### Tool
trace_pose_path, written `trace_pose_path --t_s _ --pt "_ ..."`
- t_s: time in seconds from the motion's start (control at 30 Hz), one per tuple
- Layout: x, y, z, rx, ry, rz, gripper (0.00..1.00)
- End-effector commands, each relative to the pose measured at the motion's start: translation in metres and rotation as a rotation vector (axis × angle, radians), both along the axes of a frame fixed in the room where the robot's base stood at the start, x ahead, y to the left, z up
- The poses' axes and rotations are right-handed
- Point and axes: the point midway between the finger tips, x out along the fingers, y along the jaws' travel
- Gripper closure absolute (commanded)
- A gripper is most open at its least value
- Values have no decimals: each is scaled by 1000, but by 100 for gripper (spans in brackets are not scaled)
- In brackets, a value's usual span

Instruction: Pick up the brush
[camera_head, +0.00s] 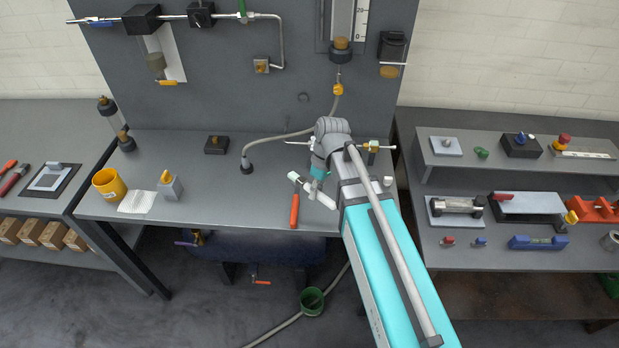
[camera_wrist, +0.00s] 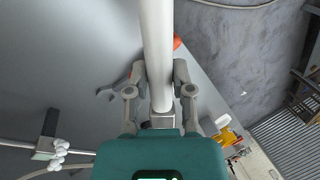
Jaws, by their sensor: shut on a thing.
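My gripper (camera_head: 316,188) is low over the right part of the middle bench, by the orange-handled tool. In the wrist view its two fingers (camera_wrist: 161,98) are closed on either side of a long pale rod, which I take to be the brush (camera_wrist: 157,40). The rod runs from between the fingers to the top edge of that view. In the head view a short pale cylinder (camera_head: 325,200) shows at the gripper, tilted. I cannot make out bristles, and the fingers hide part of the rod.
An orange-handled tool (camera_head: 294,210) lies near the bench's front edge. A yellow cup (camera_head: 108,184), a white cloth (camera_head: 137,202) and a grey block with a yellow top (camera_head: 170,188) stand left. A hose fitting (camera_head: 247,166) is behind. The bench front centre is clear.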

Motion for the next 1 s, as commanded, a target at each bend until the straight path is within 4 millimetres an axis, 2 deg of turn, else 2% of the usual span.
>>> trace_pose_path --t_s 0.03,0.1,0.3,1.0 --pt "-10 -2 6 0 0 0 100" --pt "-18 -4 9 0 0 0 100" --pt "-29 -7 14 0 0 0 100" --pt "-31 -7 14 0 0 1 100"
